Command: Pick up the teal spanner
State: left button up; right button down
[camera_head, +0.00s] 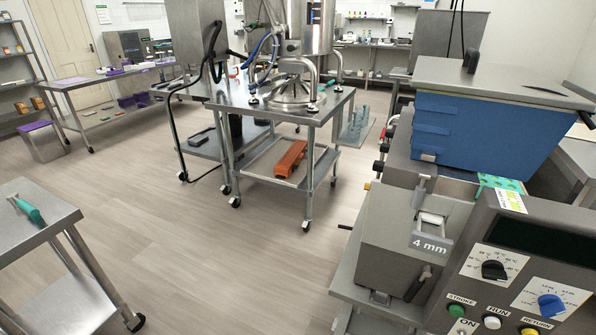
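A tool with a teal handle (30,212) lies on the top of a small steel table (42,236) at the left edge of the view. Its thin grey end points up and left; it is too small to tell for certain that it is a spanner. Nothing covers it. Neither of my grippers is in view.
A depositor with a blue hopper (485,134) and a control panel (520,275) fills the right side. A steel cart (286,109) with an orange block (291,158) on its lower shelf stands in the middle. The floor (185,255) between is clear.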

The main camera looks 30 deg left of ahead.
aim_at(35, 214)
jog(key=u, duration=2.6)
jog(key=i+l, duration=0.2)
jog(key=l, duration=0.15)
jog(key=i+l, duration=0.15)
jog(key=l, duration=0.2)
jog(key=i+l, duration=0.25)
jog(key=i, duration=0.15)
jog(key=i+l, duration=0.25)
jog(key=i, duration=0.15)
jog(key=i+l, duration=0.25)
jog(key=i, duration=0.2)
jog(key=i+j+z, duration=0.1)
jog(key=i+j, duration=0.3)
jog(key=i, duration=0.2)
